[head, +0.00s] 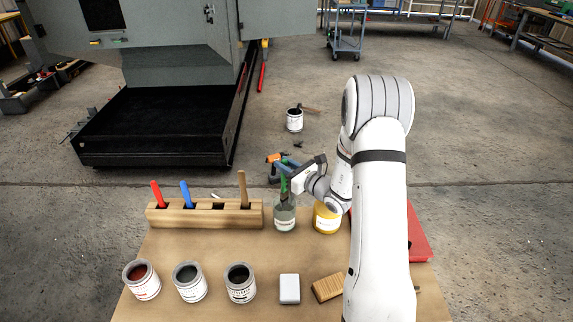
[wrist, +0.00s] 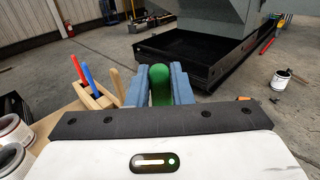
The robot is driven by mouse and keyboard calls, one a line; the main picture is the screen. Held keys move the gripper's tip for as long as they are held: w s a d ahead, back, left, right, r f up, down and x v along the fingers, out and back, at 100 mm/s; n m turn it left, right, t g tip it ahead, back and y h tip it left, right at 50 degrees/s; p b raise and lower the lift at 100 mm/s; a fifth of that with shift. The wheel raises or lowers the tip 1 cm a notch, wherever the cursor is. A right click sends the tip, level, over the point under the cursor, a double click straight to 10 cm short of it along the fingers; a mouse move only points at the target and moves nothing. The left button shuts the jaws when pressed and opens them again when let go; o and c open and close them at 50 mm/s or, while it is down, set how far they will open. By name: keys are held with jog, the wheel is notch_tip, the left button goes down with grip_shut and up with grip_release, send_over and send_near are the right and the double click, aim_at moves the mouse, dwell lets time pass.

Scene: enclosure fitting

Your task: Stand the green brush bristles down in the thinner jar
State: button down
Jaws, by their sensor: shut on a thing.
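The green brush (head: 284,186) is upright, handle up, in my gripper (head: 283,171). Its green handle end (wrist: 160,84) shows between the two blue fingers in the wrist view, and the fingers are shut on it. The thinner jar (head: 285,216) is a clear glass jar with a white label, standing on the table right of the wooden rack. The brush is directly over the jar, and its dark lower end appears to be at or inside the mouth. How deep the bristles reach is too small to tell.
The wooden rack (head: 235,217) holds red (head: 157,193), blue (head: 187,193) and plain wood (head: 242,188) handles. A yellow can (head: 326,220) stands close right of the jar. Three paint cans (head: 190,283), a white block (head: 289,288) and a wooden block (head: 328,287) line the front.

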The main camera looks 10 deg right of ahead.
jog(key=b, duration=0.4)
send_over(285, 192)
jog(key=shift+w+d+f, duration=0.1)
jog(key=shift+w+f, duration=0.05)
jog(key=shift+f, duration=1.15)
jog(key=shift+w+f, duration=0.1)
jog(key=shift+f, duration=1.2)
jog(key=c, duration=1.2)
grip_release()
jog(key=b+v, duration=0.2)
jog(key=v, duration=0.6)
